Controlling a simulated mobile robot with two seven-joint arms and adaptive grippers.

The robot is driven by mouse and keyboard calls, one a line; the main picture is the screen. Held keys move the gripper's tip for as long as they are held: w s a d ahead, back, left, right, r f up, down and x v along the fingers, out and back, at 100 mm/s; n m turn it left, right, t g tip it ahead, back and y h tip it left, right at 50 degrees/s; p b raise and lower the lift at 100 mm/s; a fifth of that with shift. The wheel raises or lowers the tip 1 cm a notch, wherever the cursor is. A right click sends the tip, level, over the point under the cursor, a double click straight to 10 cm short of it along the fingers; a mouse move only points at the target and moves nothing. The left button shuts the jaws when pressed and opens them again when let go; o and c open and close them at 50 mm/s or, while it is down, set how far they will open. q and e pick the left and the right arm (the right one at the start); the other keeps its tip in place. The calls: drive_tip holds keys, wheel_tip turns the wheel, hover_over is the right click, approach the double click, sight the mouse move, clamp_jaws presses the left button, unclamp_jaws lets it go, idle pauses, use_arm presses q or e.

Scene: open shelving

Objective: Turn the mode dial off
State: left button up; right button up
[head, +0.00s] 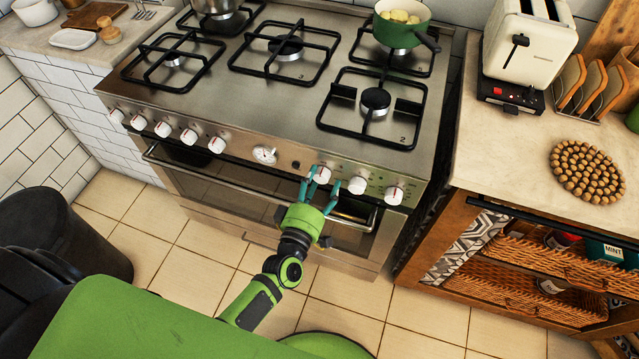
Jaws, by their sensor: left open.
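A steel stove front carries a row of white dials with red marks. One white dial (320,173) sits right of the round gauge (265,154), at my left gripper's fingers. Two more white dials, a middle one (357,185) and an end one (393,195), lie to its right. I cannot read a label that tells which is the mode dial. My left gripper (324,182) is green with teal fingers, open, its fingertips close around or just in front of the first of these dials; contact cannot be told. My right gripper is not in view.
Below the dials is the oven door handle (190,172). A green pot (402,32) with pale round food stands on the back right burner. A wooden cabinet with a toaster (527,45) stands to the right. A dark bin (62,235) is at left. Tiled floor is clear in front.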

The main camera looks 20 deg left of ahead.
use_arm(q)
drive_tip(key=s, duration=1.2)
drive_tip(key=shift+a, duration=0.2)
drive_tip(key=s+a+f+m+g+h, duration=0.1)
drive_tip(key=s+f+m+g, duration=0.4)
drive_tip(key=f, duration=0.8)
drive_tip(key=s+f+m+g+h, duration=0.1)
drive_tip(key=s+f+m+g, duration=0.35)
drive_tip(key=f, duration=0.85)
drive_tip(key=s+a+f+m+g+y, duration=0.1)
drive_tip(key=s+a+f+m+g, duration=0.1)
drive_tip(key=s+f, duration=0.3)
drive_tip(key=s+a+f+m+g+y, duration=0.1)
drive_tip(key=s+a+f+g, duration=0.4)
drive_tip(key=s, duration=0.9)
drive_tip(key=shift+s+f+m+y, duration=0.15)
drive_tip(key=shift+f+m+y, duration=0.15)
drive_tip(key=shift+f+m, duration=0.55)
drive_tip(key=shift+g, duration=0.25)
